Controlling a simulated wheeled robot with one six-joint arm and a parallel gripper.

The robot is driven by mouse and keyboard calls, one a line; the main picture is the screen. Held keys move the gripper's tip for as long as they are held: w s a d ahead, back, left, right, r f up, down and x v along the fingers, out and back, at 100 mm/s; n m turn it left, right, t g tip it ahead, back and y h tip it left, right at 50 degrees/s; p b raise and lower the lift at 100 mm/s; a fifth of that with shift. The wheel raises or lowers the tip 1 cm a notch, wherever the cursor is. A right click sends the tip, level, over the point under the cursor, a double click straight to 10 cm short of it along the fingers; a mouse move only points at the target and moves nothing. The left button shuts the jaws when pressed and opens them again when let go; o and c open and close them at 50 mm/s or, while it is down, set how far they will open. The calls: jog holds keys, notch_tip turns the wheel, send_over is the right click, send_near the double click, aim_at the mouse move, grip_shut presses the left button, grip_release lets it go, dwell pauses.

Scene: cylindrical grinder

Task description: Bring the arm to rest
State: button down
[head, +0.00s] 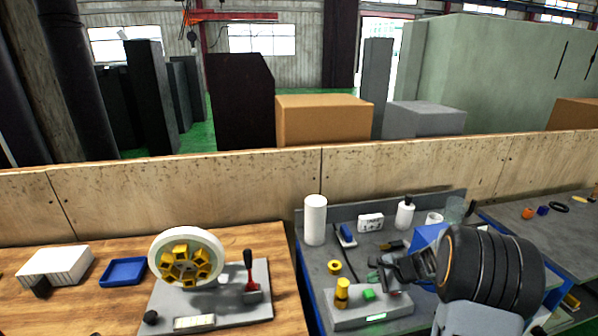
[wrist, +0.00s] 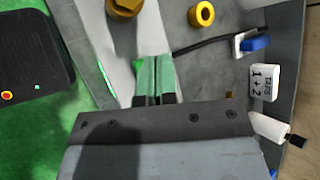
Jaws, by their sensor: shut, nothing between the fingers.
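My gripper (head: 376,277) is at the right of the head view, over the grey bench. Its fingers point left, just above a grey fixture (head: 392,310) that carries a yellow knob (head: 342,290) and a small green block (head: 368,295). In the wrist view my gripper (wrist: 154,60) shows two green-tinted fingers side by side, shut with nothing held. The fixture (wrist: 108,45) lies just beyond and left of them, with the knob (wrist: 124,6) at the top edge. The green block is mostly hidden behind the fingers there.
A yellow ring (head: 334,267), white cylinder (head: 315,220), white bottle (head: 404,214) and white card (head: 370,222) stand on the grey bench. On the wooden bench at left are a wheel fixture (head: 160,315) and blue tray (head: 123,271). A low wooden wall runs behind.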

jog(key=s+a+r+n+h, duration=0.3)
jog(key=s+a+r+n, duration=0.2)
jog(key=s, duration=0.5)
jog(key=s+a+r+n+h, duration=0.3)
jog(key=s+a+r+n, duration=0.2)
jog(key=s+r+n, duration=0.5)
jog(key=shift+s+a+r+n+g+h, duration=0.15)
jog(key=shift+s+r+n+g+h, duration=0.2)
jog(key=shift+n, duration=0.35)
